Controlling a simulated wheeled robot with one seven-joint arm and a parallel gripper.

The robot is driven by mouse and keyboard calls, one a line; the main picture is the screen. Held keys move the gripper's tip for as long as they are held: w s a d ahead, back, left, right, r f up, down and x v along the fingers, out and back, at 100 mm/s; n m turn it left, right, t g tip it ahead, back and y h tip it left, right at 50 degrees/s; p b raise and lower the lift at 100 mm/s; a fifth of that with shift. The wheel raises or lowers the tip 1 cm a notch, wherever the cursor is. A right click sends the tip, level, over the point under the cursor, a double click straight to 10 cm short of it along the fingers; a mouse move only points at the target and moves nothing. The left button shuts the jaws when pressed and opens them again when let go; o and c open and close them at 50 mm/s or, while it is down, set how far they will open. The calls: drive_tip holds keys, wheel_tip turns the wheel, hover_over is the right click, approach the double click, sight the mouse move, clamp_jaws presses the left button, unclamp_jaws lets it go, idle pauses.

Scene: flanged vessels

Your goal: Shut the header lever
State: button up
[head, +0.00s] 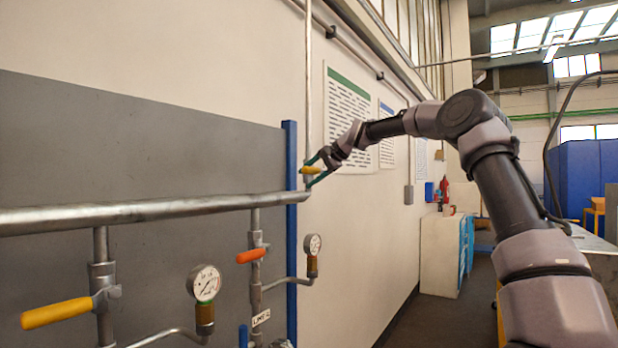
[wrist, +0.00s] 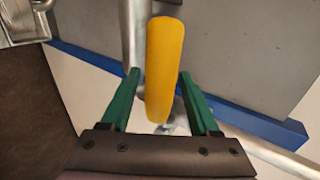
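The header lever has a yellow handle (head: 310,170) near the right end of the long grey header pipe (head: 150,210). My gripper (head: 309,173) is at this handle, with its green fingers spread on either side of it. In the wrist view, the yellow handle (wrist: 165,65) runs lengthwise between the two green fingers of my gripper (wrist: 157,78). A gap shows on the left side, and the handle is very close to the right fingertip. Whether it touches there is unclear. The lever's pivot is mostly hidden.
A lower yellow lever (head: 57,313) and an orange lever (head: 250,256) sit on branch pipes beneath the header. Pressure gauges (head: 204,283) and (head: 313,244) stand beside them. A blue post (head: 290,230) edges the grey panel (head: 130,140). The floor aisle lies to the right.

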drive_tip(key=v, duration=1)
drive_tip(key=shift+s+d+r, duration=0.2)
drive_tip(key=shift+s+d, duration=0.05)
drive_tip(key=shift+s, duration=0.05)
drive_tip(key=s+a+f+n+h, duration=0.2)
drive_tip(key=s+f+h, duration=0.2)
drive_tip(key=s, duration=0.8)
drive_tip(key=s+d+f+h, duration=0.1)
drive_tip(key=s+d+f, duration=0.3)
drive_tip(key=s, duration=0.6)
drive_tip(key=s+d+f+h, duration=0.1)
drive_tip(key=s+d+f, duration=0.3)
drive_tip(key=s, duration=0.7)
drive_tip(key=s+d+f+n+h, duration=0.1)
drive_tip(key=s+d+f, duration=0.3)
drive_tip(key=s, duration=0.7)
drive_tip(key=shift+d+f+t, duration=0.4)
drive_tip(key=shift+d, duration=0.8)
